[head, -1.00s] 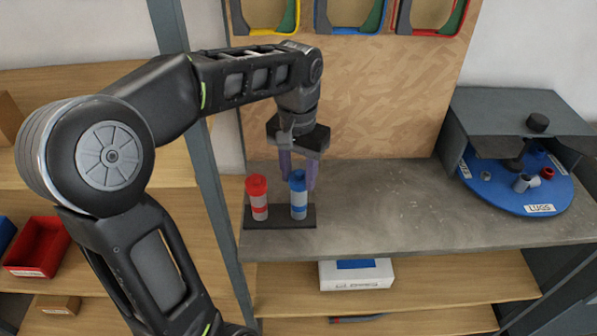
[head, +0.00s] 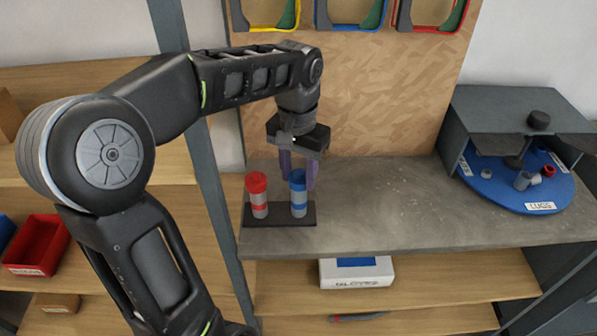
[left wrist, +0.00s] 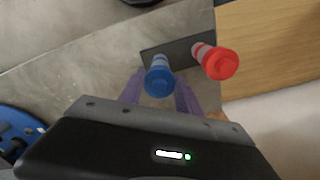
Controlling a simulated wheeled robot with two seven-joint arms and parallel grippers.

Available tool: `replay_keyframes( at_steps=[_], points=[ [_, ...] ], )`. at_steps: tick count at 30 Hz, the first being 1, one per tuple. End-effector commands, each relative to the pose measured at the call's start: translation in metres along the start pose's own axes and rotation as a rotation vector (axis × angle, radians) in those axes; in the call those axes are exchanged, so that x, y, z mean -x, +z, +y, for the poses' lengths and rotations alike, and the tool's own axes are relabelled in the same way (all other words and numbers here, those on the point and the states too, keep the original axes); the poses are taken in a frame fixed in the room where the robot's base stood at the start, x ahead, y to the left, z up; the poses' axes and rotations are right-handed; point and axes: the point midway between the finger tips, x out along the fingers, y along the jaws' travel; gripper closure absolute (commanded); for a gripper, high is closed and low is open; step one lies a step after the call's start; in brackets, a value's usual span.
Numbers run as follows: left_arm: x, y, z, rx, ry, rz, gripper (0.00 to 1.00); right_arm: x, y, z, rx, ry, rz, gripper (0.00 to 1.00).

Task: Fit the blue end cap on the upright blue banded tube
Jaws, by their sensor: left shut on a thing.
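The upright blue banded tube (head: 298,205) stands in a dark base on the grey bench, with grey and blue bands. The blue end cap (head: 297,177) is at its top; it also shows from above in the left wrist view (left wrist: 158,82). My left gripper (head: 298,180) is shut on the cap, its purple fingers on either side of it. The cap looks in line with the tube, but I cannot tell whether it is fully seated. My right gripper is not in view.
A red banded tube with a red cap (head: 257,190) stands close to the left in the same dark base (head: 278,221). A blue turntable (head: 520,195) with small parts is at the right under a grey cover. The bench (head: 385,215) between is clear.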

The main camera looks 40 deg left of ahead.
Motion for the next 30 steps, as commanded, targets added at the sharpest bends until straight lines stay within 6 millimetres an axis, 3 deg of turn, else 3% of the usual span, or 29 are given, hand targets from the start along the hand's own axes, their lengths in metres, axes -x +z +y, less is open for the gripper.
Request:
replay_keyframes(
  at_steps=[8, 9, 18, 30],
  points=[
    [-0.0040, 0.0001, 0.0000, 0.000, 0.000, 0.000, 0.97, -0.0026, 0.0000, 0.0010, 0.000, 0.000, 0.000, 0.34],
    [-0.0037, 0.0000, 0.0000, 0.000, 0.000, 0.000, 0.58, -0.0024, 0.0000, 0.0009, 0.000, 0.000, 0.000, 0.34],
    [-0.0034, 0.0000, 0.0000, 0.000, 0.000, 0.000, 0.34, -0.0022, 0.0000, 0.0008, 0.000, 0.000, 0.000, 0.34],
    [0.0039, -0.0006, -0.0001, 0.000, -0.001, 0.002, 0.34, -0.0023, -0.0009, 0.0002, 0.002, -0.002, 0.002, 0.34]
  ],
)
